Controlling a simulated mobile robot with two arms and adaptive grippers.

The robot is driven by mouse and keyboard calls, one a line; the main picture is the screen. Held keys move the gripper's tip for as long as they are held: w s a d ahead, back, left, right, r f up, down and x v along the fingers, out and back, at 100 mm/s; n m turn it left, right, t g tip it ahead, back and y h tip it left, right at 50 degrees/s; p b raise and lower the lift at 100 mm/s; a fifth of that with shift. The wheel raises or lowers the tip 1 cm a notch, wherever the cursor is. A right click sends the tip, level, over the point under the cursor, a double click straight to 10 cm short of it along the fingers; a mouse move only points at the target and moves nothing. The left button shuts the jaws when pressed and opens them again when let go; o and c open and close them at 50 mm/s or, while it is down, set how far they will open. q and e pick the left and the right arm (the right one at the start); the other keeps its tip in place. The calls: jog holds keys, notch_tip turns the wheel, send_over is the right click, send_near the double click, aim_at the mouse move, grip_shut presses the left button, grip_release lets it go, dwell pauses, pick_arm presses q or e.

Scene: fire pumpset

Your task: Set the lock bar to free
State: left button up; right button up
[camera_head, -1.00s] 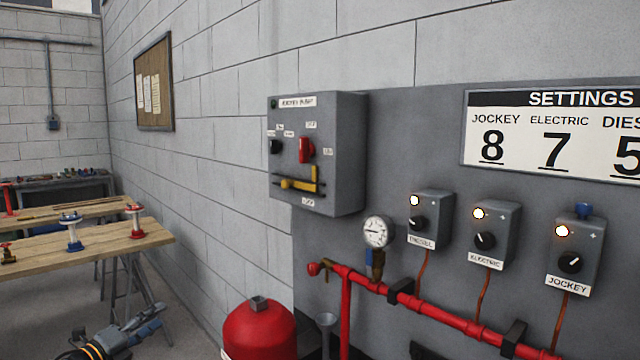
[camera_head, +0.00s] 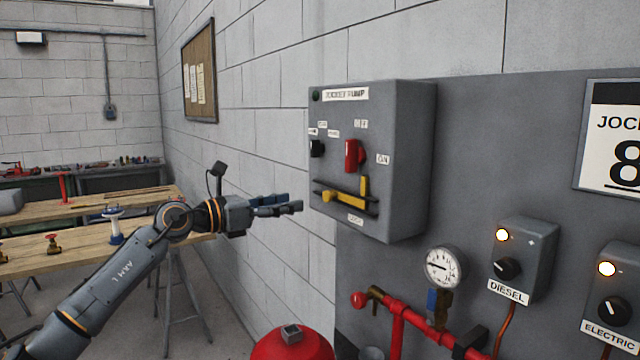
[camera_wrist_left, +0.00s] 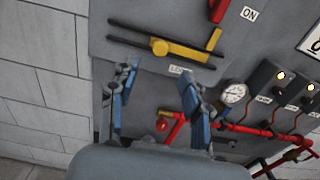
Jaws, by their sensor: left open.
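The yellow lock bar (camera_head: 343,200) sits in a dark slotted track low on the front of the grey jockey pump box (camera_head: 405,160). A knob stands at its left part and an upright yellow piece at its right end. A red rotary handle (camera_head: 352,155) is above it. In the left wrist view the lock bar (camera_wrist_left: 185,50) lies beyond the fingers. My left gripper (camera_head: 297,204) is open and empty, just left of the box and level with the bar, seemingly apart from it. The open fingers also show in the left wrist view (camera_wrist_left: 160,95). My right gripper is not in view.
Below the box are a pressure gauge (camera_head: 444,267), red pipe (camera_head: 420,333) and a red tank (camera_head: 292,345). Small diesel (camera_head: 520,260) and electric (camera_head: 617,300) boxes are at right. A wooden workbench (camera_head: 60,255) stands behind my left arm.

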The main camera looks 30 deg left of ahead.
aim_at(325, 196)
pick_arm(q)
jog(key=p+x, duration=0.1)
jog(key=x, duration=0.1)
jog(key=p+x, duration=0.1)
jog(key=x, duration=0.2)
jog(key=p+x, duration=0.2)
jog(key=shift+w+d+r, duration=0.2)
jog(key=shift+w+r, duration=0.05)
jog(key=shift+w, duration=0.05)
jog(key=shift+w+d+f, duration=0.2)
jog(key=shift+w, duration=0.35)
jog(key=c, duration=0.9)
grip_shut()
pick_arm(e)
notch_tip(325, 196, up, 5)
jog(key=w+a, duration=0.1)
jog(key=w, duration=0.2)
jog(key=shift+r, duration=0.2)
